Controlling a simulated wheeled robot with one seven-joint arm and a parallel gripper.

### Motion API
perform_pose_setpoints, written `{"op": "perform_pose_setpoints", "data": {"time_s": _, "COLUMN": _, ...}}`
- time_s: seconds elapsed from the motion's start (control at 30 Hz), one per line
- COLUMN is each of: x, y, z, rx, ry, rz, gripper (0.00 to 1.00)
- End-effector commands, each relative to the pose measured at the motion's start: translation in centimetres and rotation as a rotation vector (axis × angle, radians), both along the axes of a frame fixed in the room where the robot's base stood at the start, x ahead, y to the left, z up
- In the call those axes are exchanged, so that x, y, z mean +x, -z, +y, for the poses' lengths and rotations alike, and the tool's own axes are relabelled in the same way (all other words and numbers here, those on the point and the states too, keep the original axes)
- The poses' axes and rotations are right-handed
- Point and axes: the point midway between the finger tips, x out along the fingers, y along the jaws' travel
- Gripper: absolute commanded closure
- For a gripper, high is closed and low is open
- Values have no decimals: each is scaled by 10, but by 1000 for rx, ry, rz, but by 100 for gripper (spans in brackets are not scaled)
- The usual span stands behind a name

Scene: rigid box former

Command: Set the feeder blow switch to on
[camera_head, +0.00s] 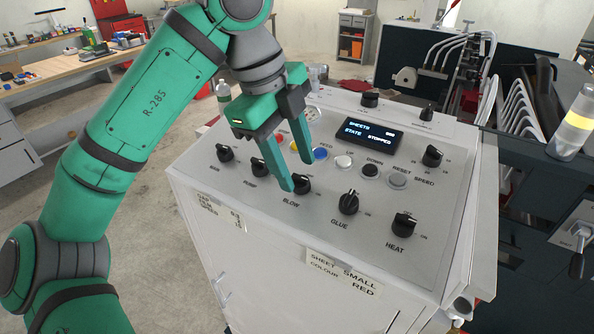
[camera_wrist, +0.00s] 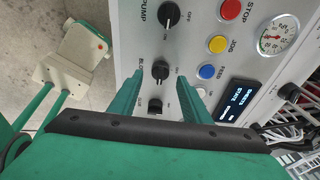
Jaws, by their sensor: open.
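The blow switch (camera_head: 302,185) is a black rotary knob on the sloping top of a light grey control panel, in the row of knobs along its front, with the label BLOW in front of it. It is partly hidden by a finger in the head view. In the wrist view the blow knob (camera_wrist: 160,71) shows between my fingertips. My gripper (camera_head: 297,174) is green, open and empty, with its fingers pointing down at this knob. In the wrist view my gripper (camera_wrist: 157,74) has a finger on either side of the knob; I cannot tell whether they touch it. Its setting is unclear.
Similar knobs stand close by: pump (camera_head: 258,166), glue (camera_head: 348,202) and heat (camera_head: 404,225). Behind are a blue button (camera_head: 320,154), other push buttons and a display (camera_head: 358,130) reading STATE STOPPED. Dark machinery (camera_head: 530,200) stands to the right.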

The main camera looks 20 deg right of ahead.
Motion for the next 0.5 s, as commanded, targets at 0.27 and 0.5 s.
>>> {"op": "perform_pose_setpoints", "data": {"time_s": 0.27, "x": 1, "y": -50, "z": 14, "rx": 1, "ry": -4, "rz": -3, "gripper": 57}}
{"op": "perform_pose_setpoints", "data": {"time_s": 0.5, "x": 1, "y": -73, "z": 21, "rx": 0, "ry": -3, "rz": -2, "gripper": 57}}
